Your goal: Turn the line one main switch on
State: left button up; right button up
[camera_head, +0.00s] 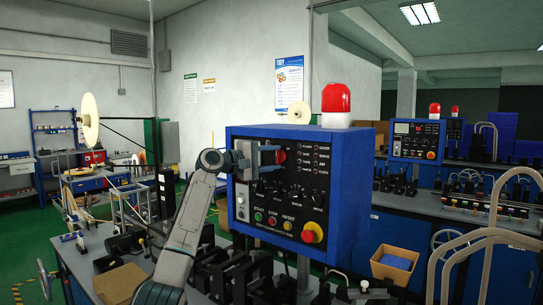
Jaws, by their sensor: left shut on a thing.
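The blue control box (347,200) with a black front panel stands in the middle of the head view, with a red lamp on top. My left gripper (276,157) is at the upper left of the panel, shut on a red rotary switch (281,156), which I take to be the main switch. The gripper hides part of the knob, and I cannot tell its exact setting. Below it are small black knobs, a row of start, stop and reset buttons (272,220), and a red emergency knob on yellow (312,232). My right gripper is not in view.
The red lamp (336,98) stands on the box. A workbench with black machine parts (240,277) lies below the panel. A cardboard box (397,265) is at the lower right. A second blue control box (417,141) stands further back. Green floor shows at the left.

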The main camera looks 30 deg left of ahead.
pick_arm(q)
jog(key=m+y+p, duration=0.1)
jog(key=m, duration=0.1)
jog(key=m+g+p, duration=0.1)
jog(key=m+p, duration=0.1)
jog(key=m, duration=0.1)
jog(key=shift+d+r+g+y, duration=0.1)
jog(key=shift+r+g+y, duration=0.1)
jog(key=shift+g+y, duration=0.15)
jog(key=shift+m+y+p, duration=0.55)
jog(key=shift+m+p, duration=0.15)
jog(key=shift+m, duration=0.3)
jog(key=shift+f+g, duration=0.1)
jog(key=shift+g, duration=0.15)
jog(key=o, duration=1)
